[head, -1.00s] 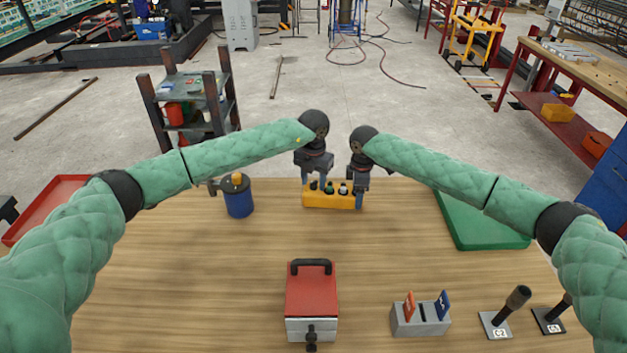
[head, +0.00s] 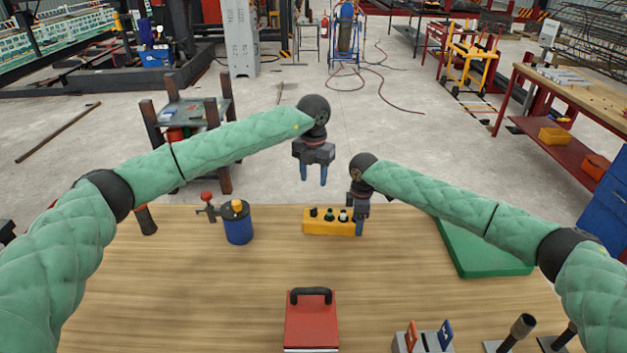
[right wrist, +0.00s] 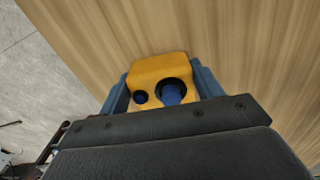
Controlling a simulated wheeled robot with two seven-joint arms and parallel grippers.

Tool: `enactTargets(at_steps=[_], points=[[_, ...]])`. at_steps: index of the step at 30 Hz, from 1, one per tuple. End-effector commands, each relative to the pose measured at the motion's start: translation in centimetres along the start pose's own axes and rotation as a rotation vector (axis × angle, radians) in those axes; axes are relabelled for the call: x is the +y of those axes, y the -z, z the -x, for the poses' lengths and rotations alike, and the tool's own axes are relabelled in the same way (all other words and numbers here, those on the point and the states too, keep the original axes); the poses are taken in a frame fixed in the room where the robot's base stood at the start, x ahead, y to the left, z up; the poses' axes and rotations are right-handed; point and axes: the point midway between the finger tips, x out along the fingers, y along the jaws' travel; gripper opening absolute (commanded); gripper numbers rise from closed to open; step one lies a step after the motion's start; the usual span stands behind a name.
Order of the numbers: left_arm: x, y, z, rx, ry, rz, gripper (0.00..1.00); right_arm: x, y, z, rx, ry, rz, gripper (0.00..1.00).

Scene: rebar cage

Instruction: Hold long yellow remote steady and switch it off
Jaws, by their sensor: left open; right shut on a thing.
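The long yellow remote (head: 322,227) lies on the wooden table near its far edge, with several dark, green and white controls on its top. My right gripper (head: 360,226) is shut on the remote's right end. In the right wrist view the right gripper (right wrist: 163,95) has its blue fingers on both sides of the yellow remote (right wrist: 158,68), with a dark round hole and a blue part showing on it. My left gripper (head: 314,176) is open and empty, above and beyond the remote, fingers pointing down. The state of the remote's switch is too small to tell.
A blue canister (head: 238,228) with a valve stands left of the remote. A green tray (head: 478,246) lies to the right. A red box with a black handle (head: 311,318) and a grey holder with coloured tags (head: 424,340) are nearer. The middle of the table is clear.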

Motion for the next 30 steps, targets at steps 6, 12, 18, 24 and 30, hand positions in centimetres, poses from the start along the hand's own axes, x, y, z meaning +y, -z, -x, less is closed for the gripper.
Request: enactTargets(at_steps=[6, 12, 18, 24, 30], points=[[0.0, 0.0, 0.0, 0.0, 0.0, 0.0, 0.45, 0.0, 0.0, 0.0, 0.0, -0.001, 0.0, 0.3], [0.0, 0.0, 0.0, 0.0, 0.0, 0.0, 0.45, 0.0, 0.0, 0.0, 0.0, 0.0, 0.0, 0.91], [0.0, 0.0, 0.0, 0.0, 0.0, 0.0, 0.45, 0.0, 0.0, 0.0, 0.0, 0.0, 0.0, 0.91], [0.0, 0.0, 0.0, 0.0, 0.0, 0.0, 0.45, 0.0, 0.0, 0.6, 0.0, -0.001, 0.0, 0.91], [0.0, 0.0, 0.0, -0.001, 0.0, 0.0, 0.45, 0.1, 0.0, 3.6, 0.001, -0.002, 0.0, 0.91]])
